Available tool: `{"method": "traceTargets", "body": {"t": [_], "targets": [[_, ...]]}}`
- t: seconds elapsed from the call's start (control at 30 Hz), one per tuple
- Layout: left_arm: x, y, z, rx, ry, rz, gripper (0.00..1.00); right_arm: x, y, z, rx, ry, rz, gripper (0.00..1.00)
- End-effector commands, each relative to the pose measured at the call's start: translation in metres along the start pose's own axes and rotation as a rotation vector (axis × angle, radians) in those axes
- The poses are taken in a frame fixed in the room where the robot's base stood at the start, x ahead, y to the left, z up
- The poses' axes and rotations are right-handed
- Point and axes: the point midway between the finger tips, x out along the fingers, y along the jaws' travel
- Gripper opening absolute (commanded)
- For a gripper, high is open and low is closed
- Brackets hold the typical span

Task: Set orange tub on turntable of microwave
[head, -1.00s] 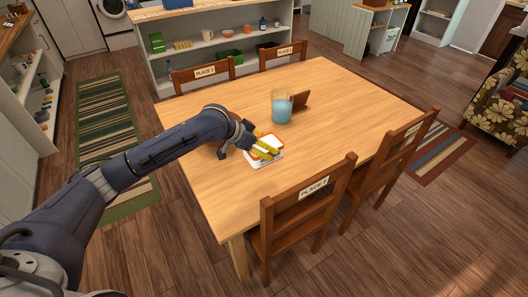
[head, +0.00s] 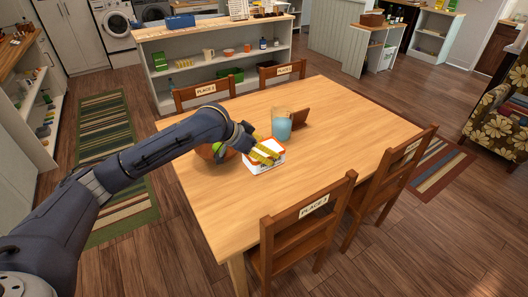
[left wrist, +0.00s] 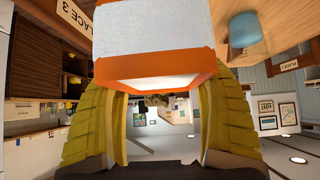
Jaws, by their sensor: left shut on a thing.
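The orange tub (head: 268,146), orange-edged with white faces, is between the yellow fingers of my left gripper (head: 265,150), over the near-left part of the table. The left gripper is shut on it. In the left wrist view the tub (left wrist: 152,68) fills the top middle, with a yellow finger along each side. I cannot tell whether its underside touches the table. I cannot make out a microwave or turntable in these views. My right gripper is not in view.
The wooden table (head: 340,150) has chairs around it. A blue cup (head: 281,126) stands just beyond the tub, beside a brown upright object (head: 301,117). A bowl with green fruit (head: 218,147) is partly hidden behind my left arm. The table's right half is clear.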

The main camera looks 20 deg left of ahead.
Motion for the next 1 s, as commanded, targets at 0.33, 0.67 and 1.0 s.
{"method": "traceTargets", "body": {"t": [0.33,0.67,1.0], "targets": [[-0.003,0.0,-0.003,-0.001,0.002,0.0,0.29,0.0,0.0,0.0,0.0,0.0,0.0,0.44],[-0.003,-0.003,0.003,-0.046,0.001,-0.044,0.29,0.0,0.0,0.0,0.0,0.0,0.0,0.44],[-0.022,-0.013,0.029,-0.236,0.003,-0.237,0.29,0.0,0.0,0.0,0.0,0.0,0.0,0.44]]}}
